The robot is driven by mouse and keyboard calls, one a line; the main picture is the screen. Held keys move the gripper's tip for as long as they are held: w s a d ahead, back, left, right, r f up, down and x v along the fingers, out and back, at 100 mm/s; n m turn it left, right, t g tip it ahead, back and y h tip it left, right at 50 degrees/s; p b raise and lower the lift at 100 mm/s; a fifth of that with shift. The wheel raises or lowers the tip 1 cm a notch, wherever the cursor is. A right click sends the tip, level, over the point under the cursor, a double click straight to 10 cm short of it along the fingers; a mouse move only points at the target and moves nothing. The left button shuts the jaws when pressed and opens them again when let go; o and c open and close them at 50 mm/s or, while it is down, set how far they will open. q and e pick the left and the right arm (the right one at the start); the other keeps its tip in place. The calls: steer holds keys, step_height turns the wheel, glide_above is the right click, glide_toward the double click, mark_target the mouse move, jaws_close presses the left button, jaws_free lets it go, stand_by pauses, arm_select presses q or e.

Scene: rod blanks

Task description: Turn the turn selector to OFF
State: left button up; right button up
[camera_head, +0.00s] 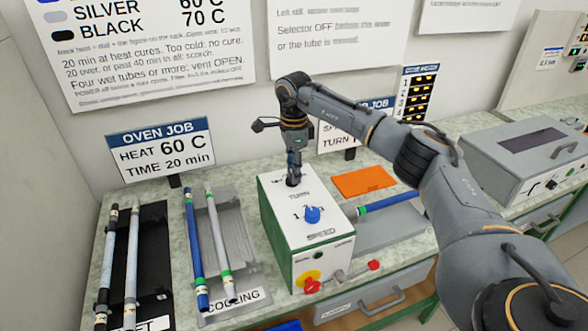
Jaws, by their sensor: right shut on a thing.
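The control box (330,258) is white on top and in front, with a green left side, and stands on the bench. Near the back of its top, behind the printed word TURN, is the turn selector, mostly hidden by my gripper. My right gripper (293,180) points straight down there and is shut on the selector. The selector's pointer and position marks are too small and covered to read. A blue speed knob (312,214) sits nearer the front, apart from the gripper. My left gripper is not in view.
Left of the box are a grey cooling tray (238,240) and a black tray (153,255), both with rods. A grey oven-like machine (520,150) stands right.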

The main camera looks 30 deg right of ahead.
steer(key=shift+n, duration=0.7)
steer(key=o, duration=1.1)
steer(key=shift+o, duration=0.2)
steer(key=shift+r, duration=0.1)
step_height(320, 180, up, 12)
